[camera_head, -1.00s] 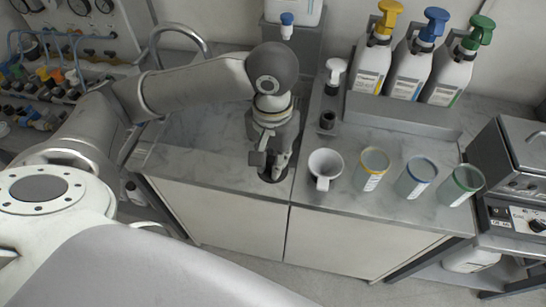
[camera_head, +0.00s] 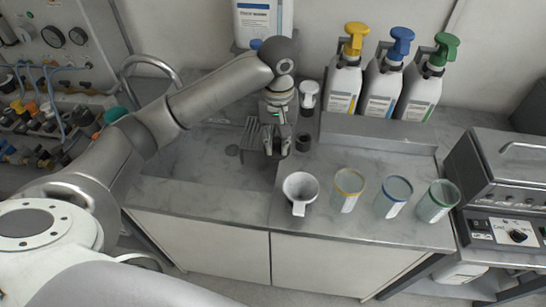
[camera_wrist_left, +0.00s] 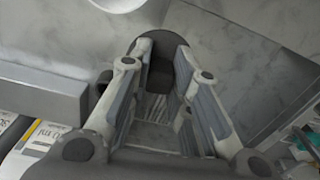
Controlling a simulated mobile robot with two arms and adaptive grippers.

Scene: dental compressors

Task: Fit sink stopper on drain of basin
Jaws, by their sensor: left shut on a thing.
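My left gripper (camera_head: 277,150) is shut on the dark sink stopper (camera_wrist_left: 160,62), held between the fingertips in the left wrist view. In the head view the fingers mostly hide the stopper, and the gripper points down near the right side of the basin. The grey marbled basin (camera_head: 190,172) is set in the counter at the left. My right gripper is not in view.
A dark cylinder (camera_head: 303,142) is close beside the gripper. Pump bottles (camera_head: 384,85) stand behind. A curved faucet (camera_head: 150,62) rises at the back left.

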